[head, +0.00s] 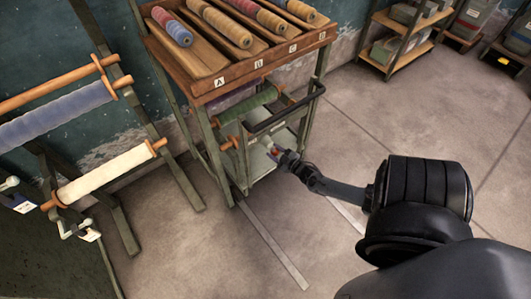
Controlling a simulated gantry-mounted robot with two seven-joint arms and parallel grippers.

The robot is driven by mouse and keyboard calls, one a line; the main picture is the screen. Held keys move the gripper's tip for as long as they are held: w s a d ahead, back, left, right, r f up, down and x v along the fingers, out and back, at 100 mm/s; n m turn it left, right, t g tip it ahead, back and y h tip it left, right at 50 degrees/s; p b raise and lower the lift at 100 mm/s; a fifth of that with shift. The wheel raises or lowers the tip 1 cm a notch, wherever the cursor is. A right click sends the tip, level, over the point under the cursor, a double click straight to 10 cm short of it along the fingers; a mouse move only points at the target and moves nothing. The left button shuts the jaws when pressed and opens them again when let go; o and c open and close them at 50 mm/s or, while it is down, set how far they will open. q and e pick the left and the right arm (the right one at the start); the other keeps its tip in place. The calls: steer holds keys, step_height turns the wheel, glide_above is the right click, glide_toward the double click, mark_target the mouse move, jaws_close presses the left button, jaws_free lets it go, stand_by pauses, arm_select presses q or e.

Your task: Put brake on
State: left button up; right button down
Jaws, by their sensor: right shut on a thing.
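My right arm reaches in from the lower right. My right gripper (278,154) is at the trolley's right side, below the handle. It is shut on a small part with an orange-red end (275,151), which looks like the brake lever; the fingers and wrist hide most of it. My left gripper is out of view.
Large yarn spools (228,25) lie in lettered slots on the trolley top. At left, a rack holds a blue roll (55,115) and a cream roll (105,172). Shelves with bins (395,45) stand at the back right. The concrete floor (345,110) right of the trolley is clear.

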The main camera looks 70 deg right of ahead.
steer(key=shift+w+r, duration=0.1)
steer(key=shift+r, duration=0.15)
steer(key=c, duration=1)
jaws_free()
steer(key=o, duration=0.3)
steer(key=shift+o, duration=0.2)
steer(key=shift+f, duration=0.1)
steer(key=p+v, duration=0.4)
steer(key=v, duration=0.7)
steer(key=shift+d, duration=0.1)
